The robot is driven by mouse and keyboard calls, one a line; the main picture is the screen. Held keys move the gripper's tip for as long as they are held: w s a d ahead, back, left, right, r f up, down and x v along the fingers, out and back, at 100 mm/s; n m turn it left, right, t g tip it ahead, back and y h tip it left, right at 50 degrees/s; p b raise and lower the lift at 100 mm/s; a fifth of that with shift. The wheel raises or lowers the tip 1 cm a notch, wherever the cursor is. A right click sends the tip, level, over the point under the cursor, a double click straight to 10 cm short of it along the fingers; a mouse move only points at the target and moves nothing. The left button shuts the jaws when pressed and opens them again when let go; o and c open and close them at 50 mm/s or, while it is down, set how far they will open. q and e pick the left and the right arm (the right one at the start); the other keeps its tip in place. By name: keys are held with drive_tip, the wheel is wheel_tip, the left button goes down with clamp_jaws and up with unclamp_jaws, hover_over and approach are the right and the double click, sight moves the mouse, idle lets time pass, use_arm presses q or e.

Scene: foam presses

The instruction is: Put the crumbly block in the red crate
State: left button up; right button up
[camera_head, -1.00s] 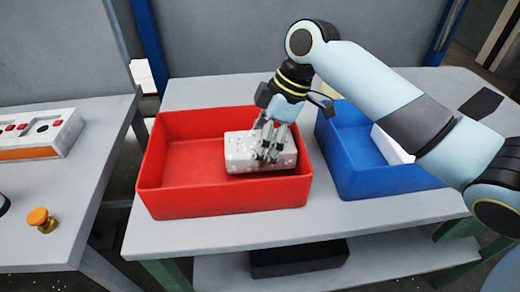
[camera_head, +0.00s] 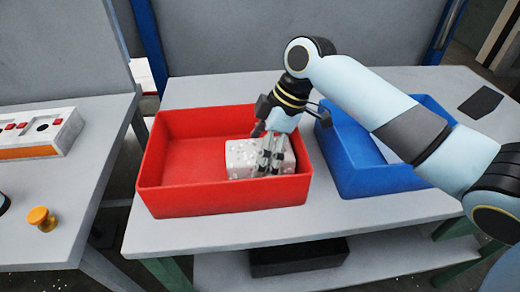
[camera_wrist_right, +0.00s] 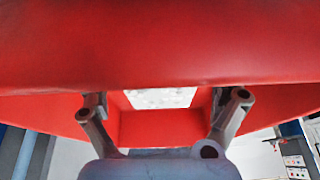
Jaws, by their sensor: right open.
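The crumbly block (camera_head: 242,160) is whitish grey with pale specks. It lies inside the red crate (camera_head: 225,201), in the right part near the front wall. My right gripper (camera_head: 268,163) reaches down into the crate from above, its fingers over the right part of the block and hiding some of it. The gripper is open; whether a finger touches the block I cannot tell. In the right wrist view, the block (camera_wrist_right: 160,98) shows as a pale patch between the spread fingers, with red crate walls around it. My left gripper is not in view.
A blue crate (camera_head: 352,182) stands close to the right of the red crate, with a pale thing in it partly hidden by my arm. A control panel (camera_head: 40,132) and an orange knob (camera_head: 41,219) are on the left table. The left part of the red crate is empty.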

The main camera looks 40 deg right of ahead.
drive_tip(key=v, duration=1.2)
